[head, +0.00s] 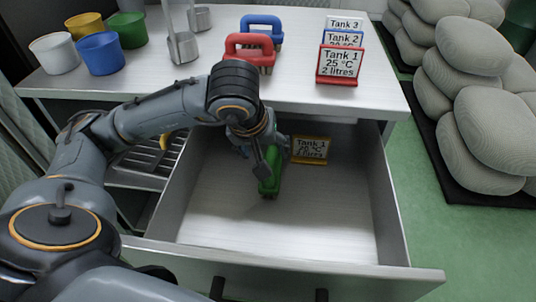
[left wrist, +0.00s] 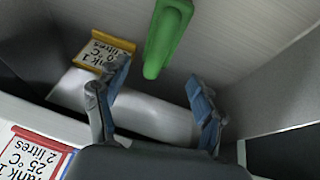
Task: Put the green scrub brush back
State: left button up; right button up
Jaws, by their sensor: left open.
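The green scrub brush (head: 270,184) is inside the open drawer (head: 389,228), near its back, partly covered by my left gripper (head: 270,155). In the left wrist view the brush (left wrist: 166,38) shows as a long green handle just beyond the fingers. My left gripper (left wrist: 158,75) is open in that view, with nothing visible between its fingers. I cannot tell whether a finger touches the brush. A red brush (head: 249,50) and a blue brush (head: 262,28) stand on the table (head: 300,92) above the drawer. My right gripper is not in view.
A yellow-framed Tank 1 card (head: 311,149) stands in the drawer beside the brush. Red (head: 340,66) and blue tank cards stand on the table, right. Several cups and two ladles (head: 183,48) stand left. The drawer's front half is clear. Grey sacks (head: 480,130) lie right.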

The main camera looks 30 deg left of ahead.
pick_arm(q)
jog(key=shift+v, duration=1.55)
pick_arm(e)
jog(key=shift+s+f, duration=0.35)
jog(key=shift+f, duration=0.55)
